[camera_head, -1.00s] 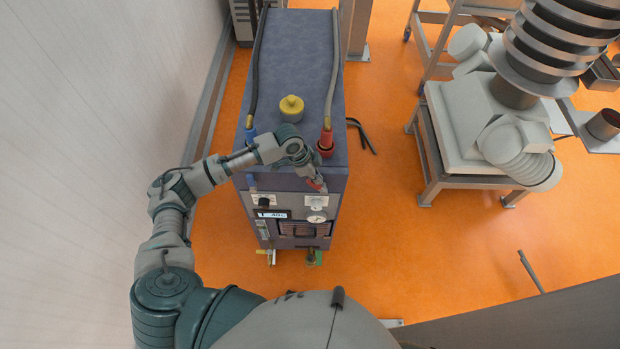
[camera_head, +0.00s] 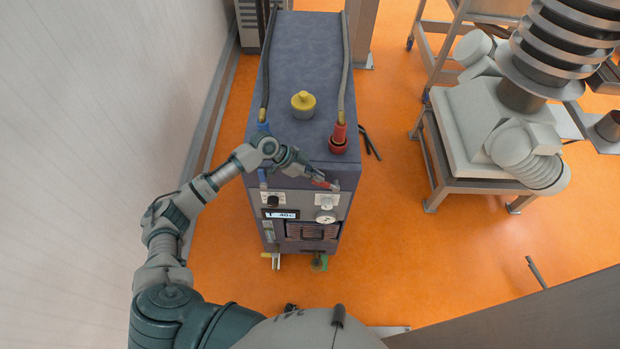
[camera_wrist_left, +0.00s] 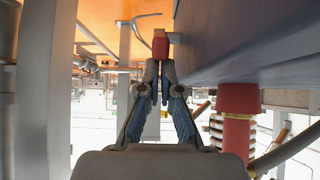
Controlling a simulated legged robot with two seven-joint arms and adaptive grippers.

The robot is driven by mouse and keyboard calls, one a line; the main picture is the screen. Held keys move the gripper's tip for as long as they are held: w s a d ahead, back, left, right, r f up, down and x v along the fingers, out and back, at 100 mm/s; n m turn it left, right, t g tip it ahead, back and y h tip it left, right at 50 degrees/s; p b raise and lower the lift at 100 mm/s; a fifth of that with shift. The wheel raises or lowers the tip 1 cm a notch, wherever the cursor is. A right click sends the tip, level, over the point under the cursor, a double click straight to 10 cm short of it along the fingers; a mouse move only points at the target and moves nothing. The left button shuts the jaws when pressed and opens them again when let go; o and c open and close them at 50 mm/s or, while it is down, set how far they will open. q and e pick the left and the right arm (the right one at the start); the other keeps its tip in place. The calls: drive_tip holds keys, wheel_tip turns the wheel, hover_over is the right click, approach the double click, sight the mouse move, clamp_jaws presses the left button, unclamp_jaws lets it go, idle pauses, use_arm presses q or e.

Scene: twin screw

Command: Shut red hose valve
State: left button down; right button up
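The red valve handle (camera_head: 323,184) is at the top front edge of the blue-grey machine, below the red hose fitting (camera_head: 338,139). My left gripper (camera_head: 312,178) reaches it from the left. In the left wrist view the fingers (camera_wrist_left: 160,80) are nearly together, with a narrow gap, and the red handle (camera_wrist_left: 160,44) shows at their tips. They look shut on it, though the contact itself is partly hidden. The red fitting stands to the right in that view (camera_wrist_left: 238,115), apart from the fingers. My right gripper is in neither view.
The machine (camera_head: 303,70) has a yellow cap (camera_head: 303,104), a blue hose fitting (camera_head: 263,128) and a front panel with a gauge (camera_head: 326,217). A wall (camera_head: 90,120) is close on the left. A metal stand (camera_head: 480,185) is at right, across open orange floor.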

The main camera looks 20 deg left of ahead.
use_arm(q)
drive_tip(key=shift+f, duration=0.2)
drive_tip(key=shift+s+d+b, duration=0.15)
drive_tip(key=shift+d+b, duration=0.05)
drive_tip(key=shift+b, duration=0.1)
drive_tip(key=shift+f, duration=0.1)
